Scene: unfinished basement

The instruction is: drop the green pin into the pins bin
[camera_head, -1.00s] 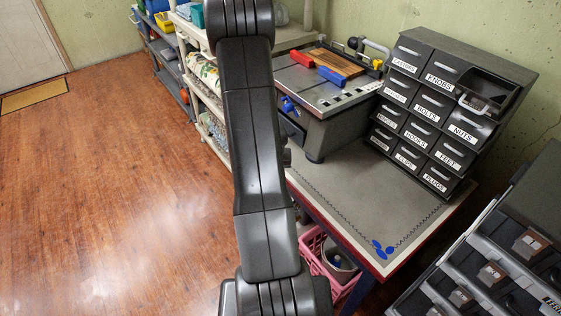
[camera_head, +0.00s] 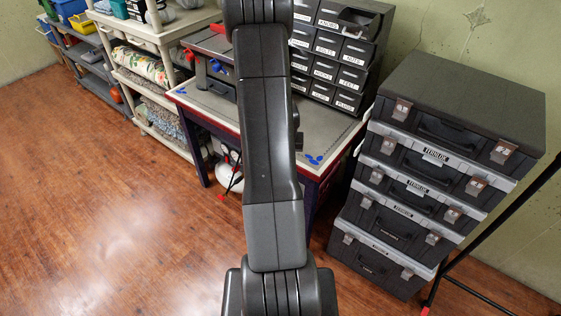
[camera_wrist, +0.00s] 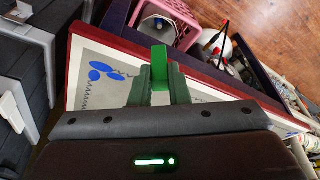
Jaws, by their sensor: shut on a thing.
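A green pin (camera_wrist: 159,62) stands out between the fingertips of my gripper (camera_wrist: 159,84) in the wrist view, above the workbench. My gripper is shut on it. In the head view my arm covers the middle, and the gripper and pin cannot be made out. The dark drawer cabinet (camera_head: 325,68) stands on the bench behind my arm, its left part hidden. Its top right drawer (camera_head: 357,22) is pulled out; I cannot read a label on it. I cannot make out a bin labelled pins.
The workbench (camera_head: 321,126) has blue marks near its front corner. A stack of dark cases (camera_head: 462,95) stands right of it, with a thin dark pole beyond. A cream shelf cart (camera_head: 150,75) stands at the left. The wooden floor (camera_head: 120,220) in front is clear.

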